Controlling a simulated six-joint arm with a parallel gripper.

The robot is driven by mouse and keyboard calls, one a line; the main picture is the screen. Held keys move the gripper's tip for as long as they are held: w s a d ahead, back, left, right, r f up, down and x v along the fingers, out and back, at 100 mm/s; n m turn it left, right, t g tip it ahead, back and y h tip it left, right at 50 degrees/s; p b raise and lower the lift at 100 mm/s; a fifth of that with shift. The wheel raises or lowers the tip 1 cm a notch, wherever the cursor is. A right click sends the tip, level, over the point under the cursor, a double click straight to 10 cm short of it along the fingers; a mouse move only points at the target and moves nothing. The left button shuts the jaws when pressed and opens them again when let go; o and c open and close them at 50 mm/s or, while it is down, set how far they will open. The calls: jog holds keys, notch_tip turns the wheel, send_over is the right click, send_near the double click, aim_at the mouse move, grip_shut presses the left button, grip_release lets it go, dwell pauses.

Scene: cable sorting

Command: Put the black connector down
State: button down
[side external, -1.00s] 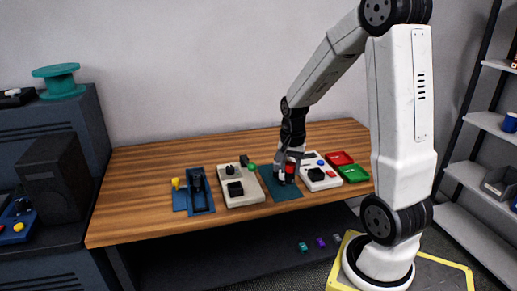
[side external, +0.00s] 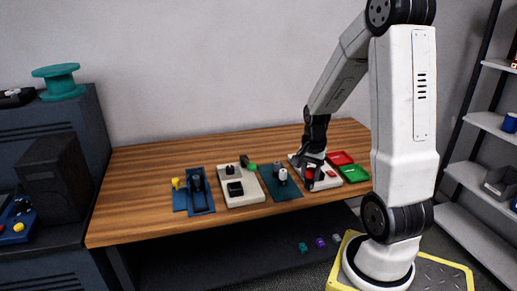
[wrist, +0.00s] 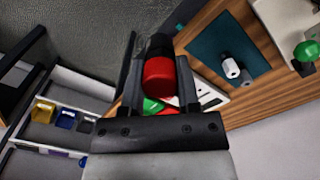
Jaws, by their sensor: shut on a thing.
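My gripper (side external: 311,170) is over the white panel (side external: 325,184) on the wooden table. In the wrist view my gripper (wrist: 159,75) is shut on a black connector (wrist: 158,45) with a red round end (wrist: 159,77). In the side view its red part (side external: 310,173) shows low at the fingers. I cannot tell whether it touches the panel, most of which is hidden by my gripper. A grey-and-white connector (side external: 282,177) stands apart on the dark teal mat (side external: 285,191) to the left, also in the wrist view (wrist: 232,68).
A red tray (side external: 340,158) and a green tray (side external: 354,174) sit right of the panel. A beige panel (side external: 241,199) with a green-ended part (side external: 252,167) and a blue holder (side external: 201,202) stand left. The table's left end is clear.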

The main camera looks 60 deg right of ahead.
jog(key=shift+w+d+f, duration=1.1)
jog(key=shift+w+f, duration=0.3)
jog(key=shift+w, duration=0.2)
jog(key=shift+w+d+f, duration=1.15)
jog(key=shift+w+f, duration=0.3)
jog(key=shift+w, duration=0.1)
jog(key=shift+w+d+f, duration=1.1)
jog(key=shift+w+f, duration=0.3)
jog(key=shift+w, duration=0.2)
jog(key=shift+w+d+f, duration=0.1)
jog(key=shift+f, duration=0.15)
jog(key=shift+w+f, duration=0.1)
jog(key=shift+f, duration=1.45)
jog(key=shift+f, duration=0.2)
jog(key=shift+c, duration=1.6)
grip_release()
